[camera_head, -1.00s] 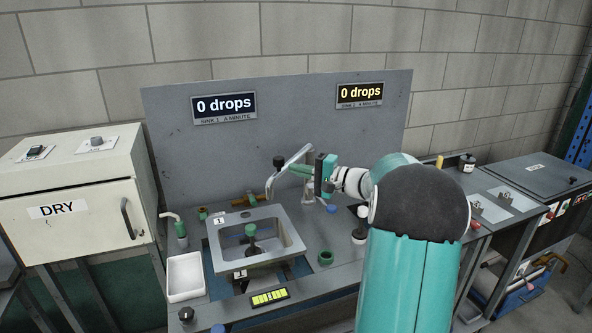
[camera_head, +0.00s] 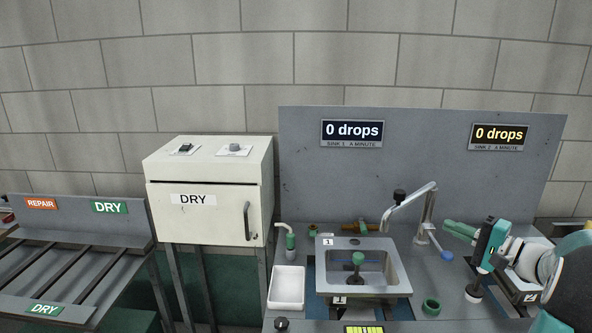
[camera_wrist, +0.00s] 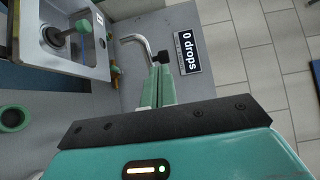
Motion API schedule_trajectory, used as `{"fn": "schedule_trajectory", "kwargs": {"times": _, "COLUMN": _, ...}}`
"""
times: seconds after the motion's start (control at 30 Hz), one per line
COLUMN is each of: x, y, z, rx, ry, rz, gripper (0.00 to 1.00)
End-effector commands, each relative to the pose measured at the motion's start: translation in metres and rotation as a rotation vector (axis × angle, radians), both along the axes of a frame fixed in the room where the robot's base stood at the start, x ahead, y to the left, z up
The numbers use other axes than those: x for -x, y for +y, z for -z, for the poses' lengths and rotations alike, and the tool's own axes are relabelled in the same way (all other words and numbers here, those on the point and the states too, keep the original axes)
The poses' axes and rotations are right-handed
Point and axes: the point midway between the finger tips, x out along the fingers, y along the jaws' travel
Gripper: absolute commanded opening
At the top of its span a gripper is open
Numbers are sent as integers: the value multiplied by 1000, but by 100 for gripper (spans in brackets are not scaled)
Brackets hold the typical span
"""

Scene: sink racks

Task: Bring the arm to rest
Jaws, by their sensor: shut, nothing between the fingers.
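My gripper (camera_head: 458,230) is at the right of the head view, its green fingers together and empty. The fingers point left toward the faucet of sink 1. In the wrist view the closed fingers of my gripper (camera_wrist: 156,87) lie close to the faucet (camera_wrist: 133,40); I cannot tell the exact gap. The curved metal faucet (camera_head: 412,205) stands behind the sink (camera_head: 397,283), its spout turned to the left. My teal arm (camera_head: 578,290) enters from the right edge and hides part of the bench there.
A DRY cabinet (camera_head: 208,200) stands left of the sink bench. A white tray (camera_head: 287,287) and a green ring (camera_head: 431,307) are beside the sink. A grey backboard (camera_head: 422,165) with two "0 drops" displays rises behind. A slatted rack (camera_head: 60,268) is at far left.

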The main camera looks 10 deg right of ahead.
Motion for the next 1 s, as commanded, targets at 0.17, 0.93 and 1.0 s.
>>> {"fn": "schedule_trajectory", "kwargs": {"times": 0.17, "x": -6, "y": 42, "z": -2, "rx": 42, "ry": 69, "rz": -75, "gripper": 0}}
{"fn": "schedule_trajectory", "kwargs": {"times": 0.93, "x": 149, "y": 344, "z": 49, "rx": 1142, "ry": 599, "rz": -541, "gripper": 0}}
{"fn": "schedule_trajectory", "kwargs": {"times": 1.0, "x": 163, "y": 347, "z": 50, "rx": 1259, "ry": 572, "rz": -530, "gripper": 0}}
